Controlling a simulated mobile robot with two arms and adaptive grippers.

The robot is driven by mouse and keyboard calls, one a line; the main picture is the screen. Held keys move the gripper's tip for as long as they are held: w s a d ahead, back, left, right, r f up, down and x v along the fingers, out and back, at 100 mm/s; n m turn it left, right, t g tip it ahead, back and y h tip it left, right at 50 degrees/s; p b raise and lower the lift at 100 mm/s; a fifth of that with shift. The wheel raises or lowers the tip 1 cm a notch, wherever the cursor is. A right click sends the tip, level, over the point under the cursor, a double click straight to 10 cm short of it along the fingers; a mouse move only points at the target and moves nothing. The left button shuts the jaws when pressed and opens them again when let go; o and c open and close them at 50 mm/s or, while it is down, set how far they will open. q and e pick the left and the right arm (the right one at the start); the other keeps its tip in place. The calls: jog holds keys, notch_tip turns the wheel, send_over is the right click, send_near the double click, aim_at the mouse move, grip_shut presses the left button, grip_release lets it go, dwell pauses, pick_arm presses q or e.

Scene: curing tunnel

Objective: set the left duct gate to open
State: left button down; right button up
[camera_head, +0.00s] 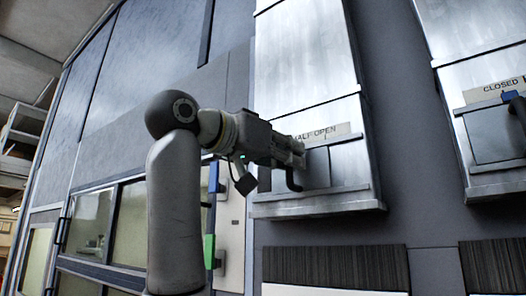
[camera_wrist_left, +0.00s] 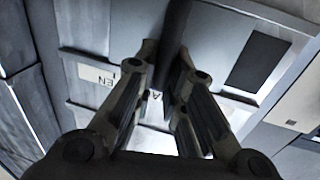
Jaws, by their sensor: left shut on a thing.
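The left duct gate (camera_head: 305,60) is a brushed metal plate in a wall frame. A label (camera_head: 328,131) on it reads "HALF OPEN", its left end partly hidden by my gripper. My left gripper (camera_head: 298,155) is at the gate's lower front, shut on its dark handle (camera_head: 293,181), whose lower end curves out below the fingers. In the left wrist view the two fingers (camera_wrist_left: 167,58) stand either side of the dark handle bar (camera_wrist_left: 174,28), with part of the label (camera_wrist_left: 98,75) to the left. My right gripper is not in view.
A second gate (camera_head: 480,35) to the right has a "CLOSED" label (camera_head: 502,87) and a dark handle with a blue part (camera_head: 511,96). Dark striped panels (camera_head: 336,267) lie below the gates. A windowed cabinet wall (camera_head: 92,222) stands at left.

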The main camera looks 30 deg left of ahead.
aim_at(319, 156)
pick_arm(q)
jog(key=d, duration=0.3)
jog(key=shift+s+d+b, duration=0.2)
jog(key=shift+d+b, duration=0.1)
jog(key=shift+d, duration=0.1)
jog(key=shift+s+d, duration=0.1)
jog(key=shift+d, duration=1.05)
jog(key=shift+a, duration=0.1)
jog(key=c, duration=1.6)
grip_release()
jog(key=shift+o, duration=0.7)
jog(key=shift+d, duration=0.3)
jog(key=shift+a, duration=0.15)
jog(key=shift+s+a, duration=0.25)
jog(key=shift+s, duration=0.3)
jog(key=v, duration=1)
jog(key=shift+s, duration=0.4)
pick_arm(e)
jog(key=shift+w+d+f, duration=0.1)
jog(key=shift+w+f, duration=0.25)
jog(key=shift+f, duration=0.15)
pick_arm(q)
jog(key=shift+d+r, duration=0.1)
jog(key=shift+d, duration=0.05)
